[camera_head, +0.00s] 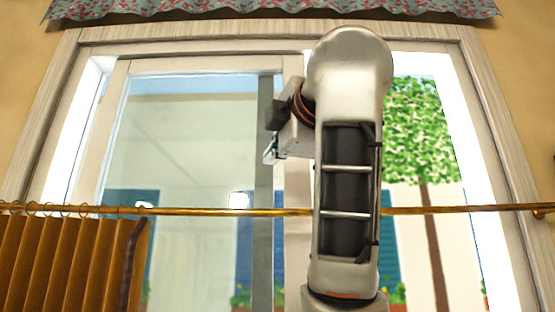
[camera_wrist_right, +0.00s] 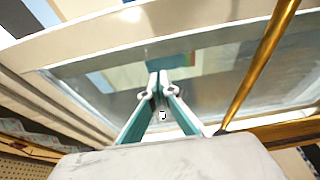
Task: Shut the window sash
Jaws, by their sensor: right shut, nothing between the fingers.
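The window sash (camera_head: 118,110) is a pale-framed glass pane filling the left and middle of the window in the head view. Its right upright is partly hidden behind my right arm. To the right of the arm, a tree shows clearly in the window opening. My right gripper (camera_head: 270,155) is in front of the pane near its right side, with its fingers partly hidden. In the right wrist view, the right gripper's fingers (camera_wrist_right: 159,84) are together and empty, in front of the glass and the pale sash rail (camera_wrist_right: 150,32). I cannot tell whether they touch it. My left gripper is out of view.
A brass curtain rod (camera_head: 230,211) crosses the window, also close on the right in the wrist view (camera_wrist_right: 258,70). A brown curtain (camera_head: 70,262) hangs at lower left. A patterned valance (camera_head: 270,9) hangs above the window frame (camera_head: 500,150).

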